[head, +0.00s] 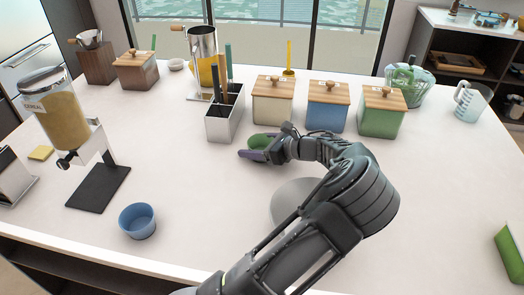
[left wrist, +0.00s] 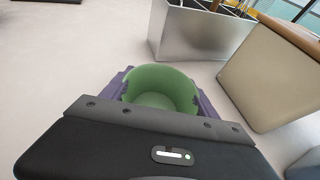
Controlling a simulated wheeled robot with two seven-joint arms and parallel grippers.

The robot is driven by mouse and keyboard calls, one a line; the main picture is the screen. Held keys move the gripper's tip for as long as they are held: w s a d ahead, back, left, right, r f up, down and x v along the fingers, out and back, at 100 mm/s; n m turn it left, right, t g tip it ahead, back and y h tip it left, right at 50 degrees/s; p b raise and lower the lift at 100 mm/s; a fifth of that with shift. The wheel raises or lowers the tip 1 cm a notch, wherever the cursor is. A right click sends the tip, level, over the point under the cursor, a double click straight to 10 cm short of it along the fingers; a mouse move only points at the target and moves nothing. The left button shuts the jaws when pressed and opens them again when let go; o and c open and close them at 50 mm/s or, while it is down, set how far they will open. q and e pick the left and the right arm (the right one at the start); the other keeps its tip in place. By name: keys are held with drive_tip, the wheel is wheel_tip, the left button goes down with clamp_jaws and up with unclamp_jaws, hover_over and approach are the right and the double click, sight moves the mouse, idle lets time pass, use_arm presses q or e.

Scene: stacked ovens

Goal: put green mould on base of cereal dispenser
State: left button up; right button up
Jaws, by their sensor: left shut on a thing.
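The green mould (head: 258,142) is a small round cup near the middle of the counter in the head view. It also shows in the left wrist view (left wrist: 160,86), with its open top toward the camera. My left gripper (head: 255,153) is shut on the mould, with its purple fingers on either side of it. I cannot tell whether the mould touches the counter. The cereal dispenser (head: 62,112) stands at the left, and its flat black base (head: 98,188) is empty. My right gripper is not in view.
A blue cup (head: 137,220) stands between the dispenser base and the front edge. A metal utensil holder (head: 225,122) and wooden-lidded canisters (head: 327,107) stand behind my left gripper. The counter between the mould and the base is clear. A green object (head: 510,252) lies at the right.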

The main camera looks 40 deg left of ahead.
use_arm(q)
drive_tip(key=c, duration=0.5)
wheel_tip(320, 180, up, 10)
drive_tip(key=shift+b, duration=0.4)
idle(0.5)
